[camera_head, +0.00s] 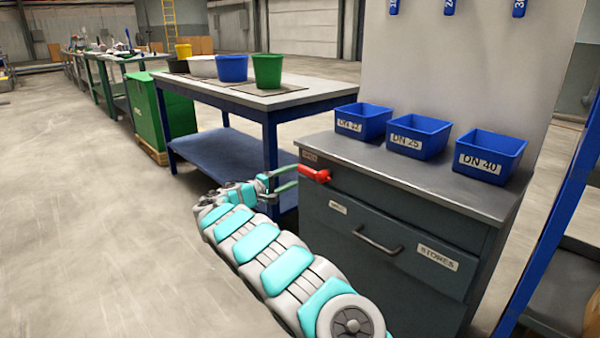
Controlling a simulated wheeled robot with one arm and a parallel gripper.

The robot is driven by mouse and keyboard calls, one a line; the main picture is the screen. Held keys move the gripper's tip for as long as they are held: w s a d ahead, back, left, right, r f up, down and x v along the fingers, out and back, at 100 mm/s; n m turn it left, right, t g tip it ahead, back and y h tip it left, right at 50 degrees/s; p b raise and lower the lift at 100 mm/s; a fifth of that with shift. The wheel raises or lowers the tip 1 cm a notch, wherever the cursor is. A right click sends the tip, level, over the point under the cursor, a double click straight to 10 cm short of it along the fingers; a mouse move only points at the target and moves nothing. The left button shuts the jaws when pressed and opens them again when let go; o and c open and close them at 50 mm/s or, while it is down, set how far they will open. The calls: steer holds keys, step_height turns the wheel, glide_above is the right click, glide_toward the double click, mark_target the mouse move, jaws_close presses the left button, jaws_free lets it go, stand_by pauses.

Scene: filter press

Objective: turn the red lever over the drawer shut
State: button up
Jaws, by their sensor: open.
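The red lever (316,174) sticks out from the upper left front of the grey drawer cabinet (476,238), just under the worktop. It lies roughly level. A small label marked OPEN (309,156) is near it on the worktop edge. Whether a fingertip touches the lever I cannot tell.
Blue bins (417,136) stand on the cabinet worktop (400,172). A blue-legged table (300,92) with coloured buckets (232,69) stands behind my gripper. A blue upright frame (552,235) is at the right. The floor at left is clear.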

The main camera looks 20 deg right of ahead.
mark_target(303, 171)
steer(key=shift+x, duration=2.5)
jaws_close()
